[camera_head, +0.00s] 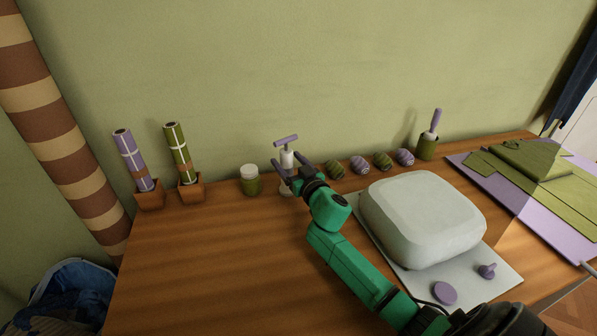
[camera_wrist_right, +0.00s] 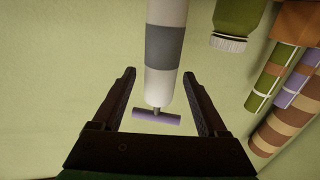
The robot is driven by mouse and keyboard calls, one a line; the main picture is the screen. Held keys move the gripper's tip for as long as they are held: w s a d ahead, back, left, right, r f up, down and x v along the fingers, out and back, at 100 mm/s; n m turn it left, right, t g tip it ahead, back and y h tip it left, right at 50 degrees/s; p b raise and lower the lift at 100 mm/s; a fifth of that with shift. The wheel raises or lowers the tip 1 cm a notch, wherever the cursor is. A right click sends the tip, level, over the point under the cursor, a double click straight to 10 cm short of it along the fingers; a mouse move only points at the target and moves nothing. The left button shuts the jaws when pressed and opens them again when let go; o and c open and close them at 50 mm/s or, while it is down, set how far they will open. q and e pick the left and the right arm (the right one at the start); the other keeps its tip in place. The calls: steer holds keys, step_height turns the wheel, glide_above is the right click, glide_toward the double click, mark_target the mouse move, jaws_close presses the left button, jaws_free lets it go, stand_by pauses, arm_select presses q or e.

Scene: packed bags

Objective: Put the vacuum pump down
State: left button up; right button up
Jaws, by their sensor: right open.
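The vacuum pump (camera_head: 287,158) is a white cylinder with a grey band and a purple T-handle. It stands upright on the wooden table near the back wall; my gripper partly hides its lower part in the head view. My right gripper (camera_head: 286,166) is open, with one finger on each side of the pump. In the right wrist view the pump (camera_wrist_right: 164,48) appears upside down, its handle between the open fingers of the right gripper (camera_wrist_right: 160,74), with gaps on both sides. My left gripper is not in view.
A green jar (camera_head: 250,184) stands just left of the pump. Two patterned tubes in holders (camera_head: 150,197) are farther left. Several striped balls (camera_head: 360,166) line the wall at right. A pale bag (camera_head: 425,215) lies on a mat. The table's front left is clear.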

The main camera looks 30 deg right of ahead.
steer(key=s, duration=0.7)
steer(key=shift+s, duration=0.3)
